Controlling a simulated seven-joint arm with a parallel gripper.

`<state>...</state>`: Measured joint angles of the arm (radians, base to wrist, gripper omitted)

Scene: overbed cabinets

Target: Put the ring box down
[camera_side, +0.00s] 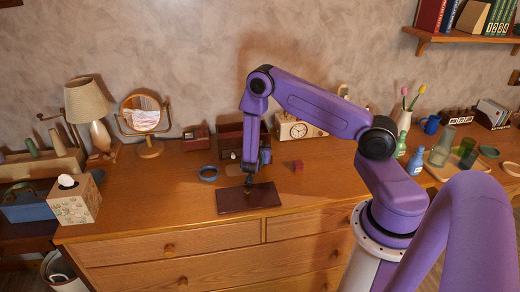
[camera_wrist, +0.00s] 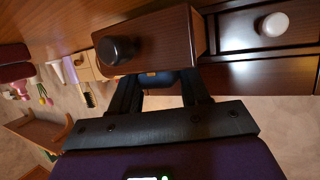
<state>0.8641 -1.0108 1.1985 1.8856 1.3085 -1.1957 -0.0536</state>
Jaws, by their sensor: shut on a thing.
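A blue ring-shaped dish (camera_side: 209,174) lies left of my gripper and a small red block (camera_side: 297,165) right of it. A tissue box (camera_side: 73,199) is far left. The dresser top left of the mat is clear.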

